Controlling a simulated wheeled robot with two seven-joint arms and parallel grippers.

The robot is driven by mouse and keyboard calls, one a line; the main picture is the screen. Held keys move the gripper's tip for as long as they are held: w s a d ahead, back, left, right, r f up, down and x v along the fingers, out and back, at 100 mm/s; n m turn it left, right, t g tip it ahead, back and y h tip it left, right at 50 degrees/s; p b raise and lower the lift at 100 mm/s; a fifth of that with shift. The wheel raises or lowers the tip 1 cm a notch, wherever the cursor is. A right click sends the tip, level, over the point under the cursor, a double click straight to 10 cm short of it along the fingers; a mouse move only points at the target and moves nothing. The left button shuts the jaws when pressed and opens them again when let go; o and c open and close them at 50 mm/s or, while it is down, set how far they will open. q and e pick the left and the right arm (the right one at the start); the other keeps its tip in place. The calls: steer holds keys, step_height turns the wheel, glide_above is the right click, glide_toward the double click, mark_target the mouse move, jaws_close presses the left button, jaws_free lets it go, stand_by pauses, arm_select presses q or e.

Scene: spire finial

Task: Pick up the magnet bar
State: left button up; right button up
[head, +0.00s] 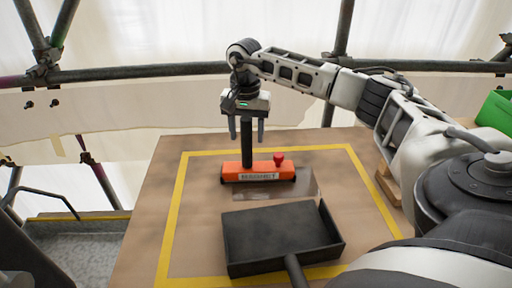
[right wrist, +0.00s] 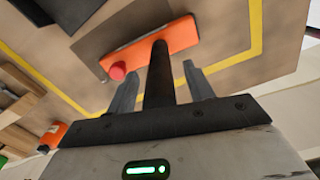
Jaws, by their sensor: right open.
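The magnet bar (head: 258,174) is an orange block with a label on its front, a red knob (head: 280,158) and a dark upright post (head: 247,150). It lies on the brown board inside the yellow outline. My right gripper (head: 247,136) points down above the bar, its two fingers apart on either side of the post. In the right wrist view the orange block (right wrist: 180,37) lies beyond the fingertips, and the post (right wrist: 159,75) stands between the open fingers (right wrist: 160,82). I cannot tell whether a finger touches the post. My left gripper is not seen.
A black tray with a handle (head: 232,255) sits in front of the bar, with a thin see-through sheet (head: 300,184) between them. A green bin (head: 497,110) stands at the far right. Scaffold tubes (head: 150,72) cross behind. The board's left part is clear.

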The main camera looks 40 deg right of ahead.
jaws_close()
steer(key=shift+w+r, duration=0.1)
steer(key=shift+r, duration=0.1)
